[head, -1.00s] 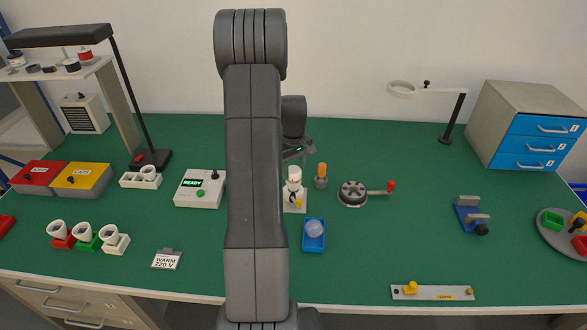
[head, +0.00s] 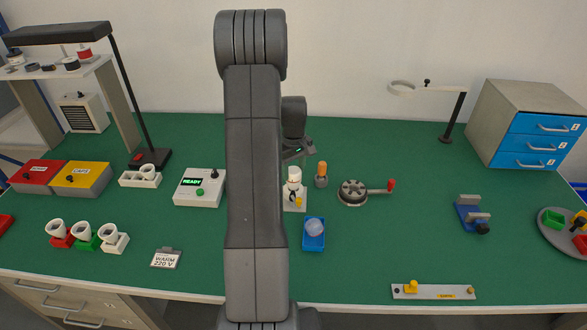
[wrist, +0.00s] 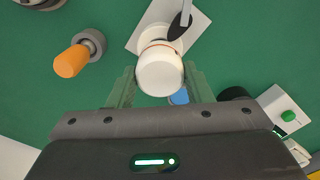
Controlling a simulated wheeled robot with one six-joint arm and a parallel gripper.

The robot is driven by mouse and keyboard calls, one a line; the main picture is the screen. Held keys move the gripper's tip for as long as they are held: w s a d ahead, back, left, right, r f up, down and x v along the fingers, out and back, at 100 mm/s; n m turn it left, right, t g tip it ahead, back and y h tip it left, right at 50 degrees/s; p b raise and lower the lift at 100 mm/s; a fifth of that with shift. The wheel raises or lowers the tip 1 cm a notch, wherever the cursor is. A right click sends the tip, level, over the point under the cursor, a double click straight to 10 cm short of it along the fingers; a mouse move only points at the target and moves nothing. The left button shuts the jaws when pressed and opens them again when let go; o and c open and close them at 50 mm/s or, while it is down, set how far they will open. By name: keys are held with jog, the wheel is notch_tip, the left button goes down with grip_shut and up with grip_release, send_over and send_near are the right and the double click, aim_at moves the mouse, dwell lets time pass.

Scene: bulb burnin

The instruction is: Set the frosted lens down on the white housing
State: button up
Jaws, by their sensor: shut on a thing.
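I cannot tell whether lens and housing touch. My fingertips are too small there to make out.
An orange-handled tool (head: 321,174) stands close to the right of the housing. A blue tray (head: 314,243) with a pale globe is in front. A round crank device (head: 352,192) is further right. A READY box (head: 200,188) is left of my arm.

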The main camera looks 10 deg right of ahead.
aim_at(294, 170)
jog(key=shift+f, duration=0.25)
jog(key=o, duration=1)
jog(key=shift+r, duration=0.1)
notch_tip(294, 170, up, 14)
jog(key=b, duration=0.1)
jog(key=shift+b, duration=0.4)
jog(key=shift+f, duration=0.2)
